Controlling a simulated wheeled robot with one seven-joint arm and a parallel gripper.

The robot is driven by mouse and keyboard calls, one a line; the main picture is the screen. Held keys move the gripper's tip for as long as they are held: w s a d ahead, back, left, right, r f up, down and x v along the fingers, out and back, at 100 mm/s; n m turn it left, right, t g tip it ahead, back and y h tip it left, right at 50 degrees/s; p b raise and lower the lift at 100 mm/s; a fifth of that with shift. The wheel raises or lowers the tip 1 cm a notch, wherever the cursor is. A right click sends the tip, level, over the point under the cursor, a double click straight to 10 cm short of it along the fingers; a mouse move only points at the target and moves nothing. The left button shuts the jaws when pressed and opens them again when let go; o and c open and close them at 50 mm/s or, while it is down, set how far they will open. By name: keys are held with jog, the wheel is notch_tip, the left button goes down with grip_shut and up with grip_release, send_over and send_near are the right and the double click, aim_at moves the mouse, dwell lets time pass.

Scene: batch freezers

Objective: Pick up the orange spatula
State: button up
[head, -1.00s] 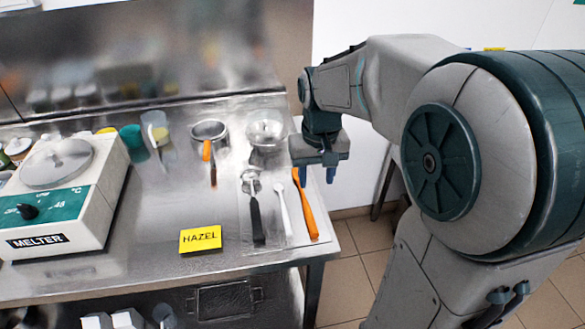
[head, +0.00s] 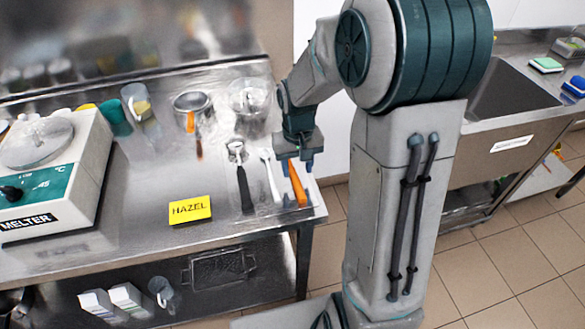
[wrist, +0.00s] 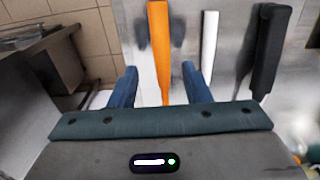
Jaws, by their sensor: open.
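The orange spatula (head: 297,184) lies at the right end of the steel table, and my gripper covers its far end in the head view. In the wrist view the orange spatula (wrist: 159,48) runs lengthwise between my two blue fingers. My gripper (head: 296,168) is over it, pointing down. In the wrist view my gripper (wrist: 160,85) is open, with one finger on each side of the spatula and gaps showing on both sides. I cannot tell the exact height of the fingertips above the table.
A white utensil (head: 271,178) and a black-handled tool (head: 244,188) lie just left of the spatula. A clear bowl (head: 248,100), a metal pot (head: 192,108), a yellow HAZEL card (head: 190,209) and the melter (head: 50,175) are further left. The table edge is close on the right.

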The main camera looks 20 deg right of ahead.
aim_at(296, 178)
jog(key=shift+w+a+f, duration=0.1)
jog(key=shift+w+f, duration=0.05)
jog(key=shift+f, duration=1.7)
grip_shut()
jog(key=shift+r, duration=0.15)
